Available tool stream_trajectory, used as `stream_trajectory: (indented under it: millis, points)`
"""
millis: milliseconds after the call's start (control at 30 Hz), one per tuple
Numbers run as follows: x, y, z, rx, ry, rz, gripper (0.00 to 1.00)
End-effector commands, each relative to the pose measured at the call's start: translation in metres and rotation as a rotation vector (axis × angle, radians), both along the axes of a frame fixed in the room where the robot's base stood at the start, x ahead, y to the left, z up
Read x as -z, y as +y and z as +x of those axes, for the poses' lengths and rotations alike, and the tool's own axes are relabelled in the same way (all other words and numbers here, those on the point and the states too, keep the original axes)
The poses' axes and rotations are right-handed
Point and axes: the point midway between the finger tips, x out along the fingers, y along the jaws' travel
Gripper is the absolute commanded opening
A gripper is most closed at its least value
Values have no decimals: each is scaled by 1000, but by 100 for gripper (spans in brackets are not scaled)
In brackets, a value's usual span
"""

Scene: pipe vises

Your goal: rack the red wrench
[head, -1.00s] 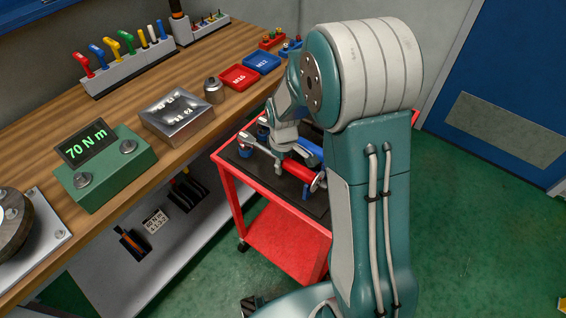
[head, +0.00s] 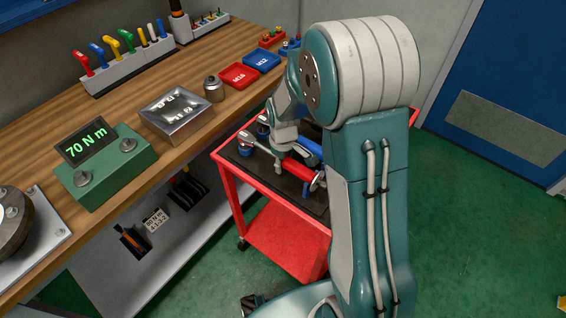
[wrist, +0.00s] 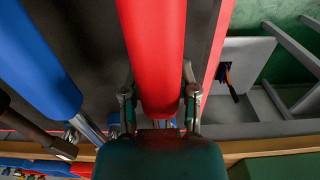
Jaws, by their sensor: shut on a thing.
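The red wrench (head: 301,169) has a thick red handle and a metal head, and it is at the top of the red cart. In the wrist view the red handle (wrist: 153,50) runs between the two fingers of my gripper (wrist: 158,94), which is shut on it. In the head view my gripper (head: 284,152) is over the wrench, and my arm hides part of the cart top. I cannot tell whether the wrench still touches its supports. A blue-handled wrench (wrist: 38,55) lies beside it, and it also shows in the head view (head: 308,147).
The red cart (head: 262,192) stands against the wooden workbench. On the bench are a red M16 tray (head: 239,75), a blue M12 tray (head: 262,62), a metal box (head: 176,113) and a green 70 N m display unit (head: 105,165).

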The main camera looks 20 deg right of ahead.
Motion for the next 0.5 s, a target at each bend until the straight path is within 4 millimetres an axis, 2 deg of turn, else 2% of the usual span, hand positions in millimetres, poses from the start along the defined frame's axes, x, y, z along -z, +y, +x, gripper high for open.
stream_trajectory:
  millis: [33, 67, 100, 500]
  points:
    - [1, 0, 0, 0, 1, 0, 48]
    - [1, 0, -1, 0, 1, 0, 62]
    - [1, 0, -1, 0, 1, 0, 80]
    - [0, 0, -1, 0, 2, 0, 80]
